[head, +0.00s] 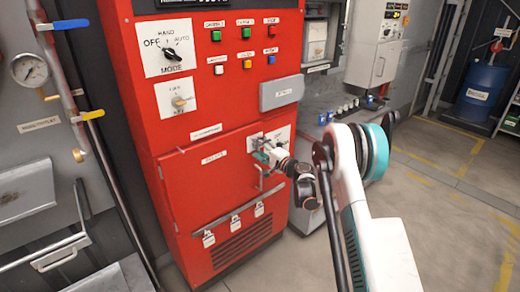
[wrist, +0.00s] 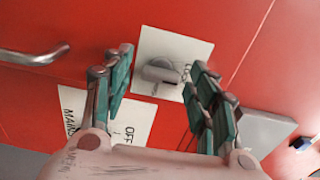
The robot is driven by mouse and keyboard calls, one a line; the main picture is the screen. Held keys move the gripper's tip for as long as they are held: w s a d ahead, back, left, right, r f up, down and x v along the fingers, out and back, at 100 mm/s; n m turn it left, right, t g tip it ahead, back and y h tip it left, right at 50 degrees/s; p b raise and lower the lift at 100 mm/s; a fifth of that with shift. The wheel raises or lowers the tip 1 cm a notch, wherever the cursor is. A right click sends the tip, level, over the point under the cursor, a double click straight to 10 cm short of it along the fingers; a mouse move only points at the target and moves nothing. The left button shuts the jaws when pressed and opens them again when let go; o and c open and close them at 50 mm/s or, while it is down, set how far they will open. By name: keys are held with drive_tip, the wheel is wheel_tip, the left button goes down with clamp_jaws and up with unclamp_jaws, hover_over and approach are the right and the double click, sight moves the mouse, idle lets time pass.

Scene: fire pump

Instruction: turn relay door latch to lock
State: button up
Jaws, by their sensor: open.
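The relay door latch is a grey knob (wrist: 160,72) on a white label plate (wrist: 198,50) on the red cabinet. In the wrist view my gripper (wrist: 163,62) is open, with one finger to each side of the knob. I cannot tell whether the fingers touch it. In the head view my gripper (head: 260,154) is at the red relay door (head: 212,180), just above a grey door handle (head: 268,183); it partly hides the latch. The handle also shows in the wrist view (wrist: 30,56), at upper left.
A second white plate (wrist: 112,108) marked OFF and MAIN lies near the left finger. A grey box (head: 282,93) sticks out from the cabinet above the gripper. Mode switch (head: 172,56) and buttons are higher up. The floor (head: 440,215) to the right is clear.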

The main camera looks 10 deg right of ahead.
drive_tip(key=v, duration=1.2)
drive_tip(key=shift+w, duration=0.1)
drive_tip(key=s+a+r+n+g+h, duration=0.1)
drive_tip(key=s+a+r+n+g, duration=0.3)
drive_tip(key=s+r, duration=0.4)
drive_tip(key=s+a+r+n+g+h, duration=0.1)
drive_tip(key=s+a+r+n+g, duration=0.15)
drive_tip(key=s+a+r, duration=0.5)
drive_tip(key=s+d+n+g+h, duration=0.1)
drive_tip(key=s+d+n+h, duration=0.1)
drive_tip(key=s, duration=1.3)
drive_tip(key=s+d+f+n+g+h, duration=0.1)
drive_tip(key=s+d+n+h, duration=0.2)
drive_tip(key=s, duration=1.3)
drive_tip(key=shift+d+f+n+h, duration=0.2)
drive_tip(key=shift+n+h, duration=0.25)
drive_tip(key=shift+h, duration=0.15)
